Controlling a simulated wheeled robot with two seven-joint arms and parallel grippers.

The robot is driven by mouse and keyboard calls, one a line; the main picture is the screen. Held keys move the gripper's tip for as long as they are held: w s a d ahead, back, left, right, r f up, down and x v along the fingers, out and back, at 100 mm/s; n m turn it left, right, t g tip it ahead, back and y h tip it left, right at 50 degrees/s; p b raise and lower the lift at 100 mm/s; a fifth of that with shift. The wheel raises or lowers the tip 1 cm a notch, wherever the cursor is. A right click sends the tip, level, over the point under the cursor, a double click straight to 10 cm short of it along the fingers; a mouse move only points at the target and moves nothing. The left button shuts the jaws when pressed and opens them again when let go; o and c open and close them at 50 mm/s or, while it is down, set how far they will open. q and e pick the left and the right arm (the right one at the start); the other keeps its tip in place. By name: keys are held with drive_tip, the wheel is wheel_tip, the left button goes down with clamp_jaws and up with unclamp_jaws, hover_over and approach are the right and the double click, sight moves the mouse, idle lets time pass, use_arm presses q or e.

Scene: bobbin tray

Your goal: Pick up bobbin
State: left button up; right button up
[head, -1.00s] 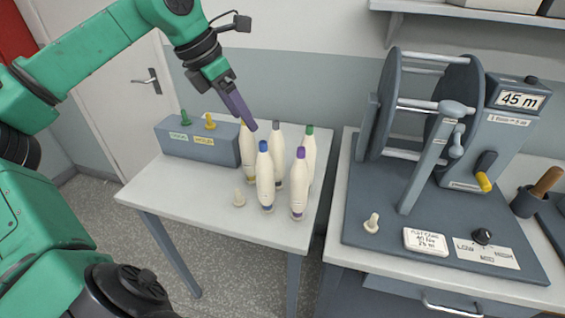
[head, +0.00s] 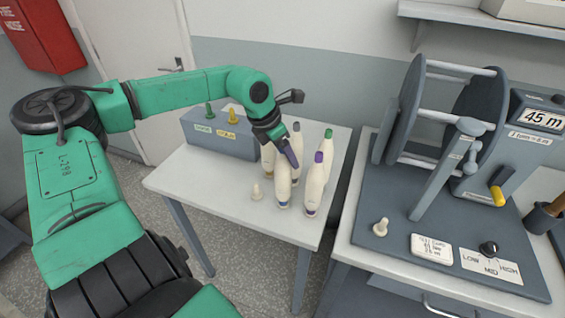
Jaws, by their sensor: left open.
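Several cream, bottle-shaped bobbins stand upright in a group on the white table. The purple-tipped bobbin (head: 316,185) is at the front right, the green-tipped one (head: 328,140) behind it, and the grey-tipped one (head: 296,142) at the back. Another bobbin (head: 267,160) stands at the left. The front bobbin (head: 283,186) has its top hidden by my left gripper (head: 291,158). My right gripper is not in view.
A grey box (head: 222,138) with green and yellow pegs stands behind the bobbins at left. A reel winder (head: 480,110) on a grey base fills the bench at right.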

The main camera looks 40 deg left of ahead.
use_arm(q)
drive_tip(key=shift+w+f, duration=0.25)
drive_tip(key=shift+w, duration=0.05)
drive_tip(key=shift+s, duration=0.1)
clamp_jaws()
idle(1.1)
